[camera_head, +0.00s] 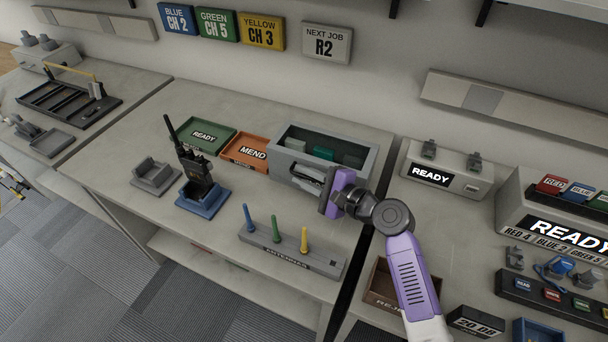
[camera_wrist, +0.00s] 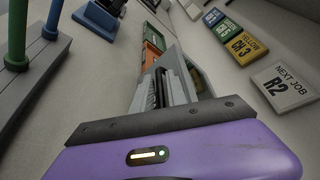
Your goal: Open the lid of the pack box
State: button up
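A grey box (camera_head: 371,163), likely the pack box, stands at the back of the middle table. Green blocks (camera_head: 323,153) show inside it; I cannot make out a separate lid. My gripper (camera_head: 308,173) is at the box's front side, low near its front wall, with its purple body to the right. The gap between gripper and box, and any contact, cannot be told. In the wrist view the fingers (camera_wrist: 166,92) point at the box, which shows behind them. They look close together, but whether they grip anything is unclear.
An orange MEND tray (camera_head: 246,151) and green READY tray (camera_head: 207,135) lie left of the box. A radio stands in a blue holder (camera_head: 203,200). An antenna rack (camera_head: 290,252) with three upright rods stands in front. A brown bin (camera_head: 381,283) is at the right.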

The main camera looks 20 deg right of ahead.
grip_shut()
jog(key=shift+s+f, duration=0.1)
dwell(1.3)
